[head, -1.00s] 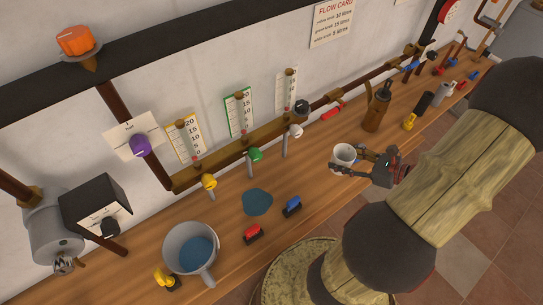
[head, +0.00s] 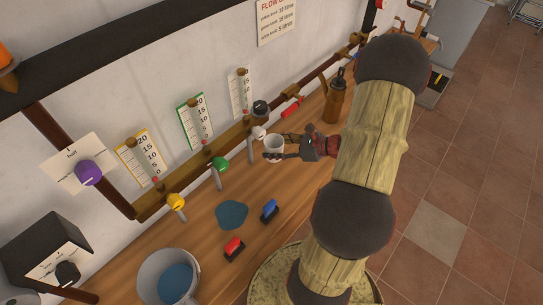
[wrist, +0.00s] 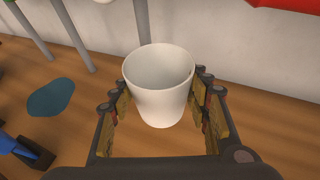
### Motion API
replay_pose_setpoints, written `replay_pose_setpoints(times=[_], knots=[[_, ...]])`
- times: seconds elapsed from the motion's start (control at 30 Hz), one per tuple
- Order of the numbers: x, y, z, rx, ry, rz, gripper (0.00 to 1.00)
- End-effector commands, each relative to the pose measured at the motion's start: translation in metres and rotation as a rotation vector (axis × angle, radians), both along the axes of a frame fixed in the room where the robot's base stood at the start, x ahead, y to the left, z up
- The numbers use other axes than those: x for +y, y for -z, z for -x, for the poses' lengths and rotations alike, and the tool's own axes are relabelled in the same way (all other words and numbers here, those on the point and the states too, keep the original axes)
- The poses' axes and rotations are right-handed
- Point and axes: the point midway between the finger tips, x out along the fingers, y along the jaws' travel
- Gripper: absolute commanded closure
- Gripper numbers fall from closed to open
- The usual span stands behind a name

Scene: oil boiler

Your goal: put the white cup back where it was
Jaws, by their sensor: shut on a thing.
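The white cup (head: 273,149) is upright between the fingers of my gripper (head: 285,149). In the wrist view the cup (wrist: 159,90) shows its empty inside, with a finger of my gripper (wrist: 160,105) on each side. My gripper is shut on it. The cup is over the wooden counter, near the wall-side pipe and just right of the white-handled tap (head: 258,133). Whether its base touches the counter I cannot tell.
A blue puddle (head: 231,214), a blue-handled block (head: 270,211) and a red-handled block (head: 234,249) lie on the counter (head: 200,238). A grey bucket (head: 150,268) of blue liquid stands at the lower left. A brown bottle (head: 335,100) stands behind my gripper.

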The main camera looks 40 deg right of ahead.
Motion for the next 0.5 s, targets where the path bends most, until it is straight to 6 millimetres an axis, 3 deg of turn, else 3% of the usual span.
replay_pose_setpoints(times=[0.23, 0.4, 0.5], knots=[[-0.001, 0.014, -0.011, 0.000, -0.001, 0.000, 0.82], [-0.002, 0.041, -0.013, 0.000, 0.000, 0.000, 0.82], [-0.002, 0.047, -0.013, 0.000, 0.000, 0.001, 0.82]])
